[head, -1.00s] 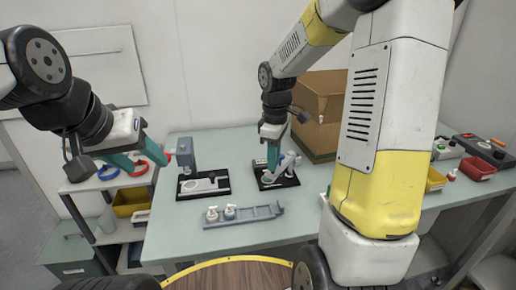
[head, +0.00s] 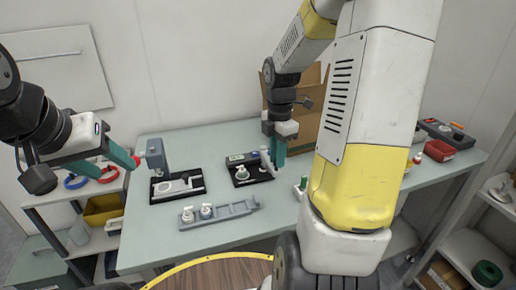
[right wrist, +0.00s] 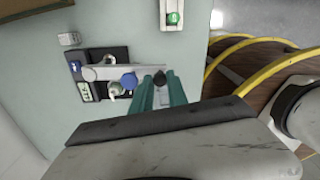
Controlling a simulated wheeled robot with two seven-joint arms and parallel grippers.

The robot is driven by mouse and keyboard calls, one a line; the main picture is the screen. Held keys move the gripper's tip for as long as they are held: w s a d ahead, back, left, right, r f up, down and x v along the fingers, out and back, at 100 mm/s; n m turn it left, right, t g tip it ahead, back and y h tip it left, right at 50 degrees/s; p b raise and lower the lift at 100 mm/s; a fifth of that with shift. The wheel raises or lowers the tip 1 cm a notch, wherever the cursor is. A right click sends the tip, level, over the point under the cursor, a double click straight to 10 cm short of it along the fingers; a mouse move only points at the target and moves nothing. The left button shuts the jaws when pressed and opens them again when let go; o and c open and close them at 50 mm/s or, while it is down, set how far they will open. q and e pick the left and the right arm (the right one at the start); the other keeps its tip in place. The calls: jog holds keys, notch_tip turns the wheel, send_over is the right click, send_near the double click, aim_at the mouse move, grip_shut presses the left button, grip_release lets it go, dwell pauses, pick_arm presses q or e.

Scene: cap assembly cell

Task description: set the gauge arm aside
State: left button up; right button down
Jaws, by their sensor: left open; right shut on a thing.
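The gauge arm (right wrist: 110,73) is a flat grey bar with a blue round part (right wrist: 129,81), lying across the black gauge plate (right wrist: 98,56) in the right wrist view. Its right end reaches my right gripper (right wrist: 160,80), which is shut on it at a dark knob between the teal fingers. In the head view my right gripper (head: 277,153) is at the right side of the gauge plate (head: 240,180), and the arm is mostly hidden there. A white round part (head: 242,173) sits on the plate. My left gripper (head: 122,156) is open, left of the grey press.
A grey tray (head: 235,210) with two white pump-like caps lies in front. A cardboard box (head: 308,125) stands behind my right gripper. A red bin (head: 439,150) is farther right.

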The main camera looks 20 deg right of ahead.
jog(key=shift+w+d+n, duration=0.1)
jog(key=shift+d+n, duration=0.2)
jog(key=c, duration=1.6)
grip_release()
jog(key=shift+o, duration=0.2)
jog(key=shift+r, duration=0.1)
notch_tip(320, 180, up, 8)
jog(key=shift+f, duration=0.25)
jog(key=shift+r, duration=0.1)
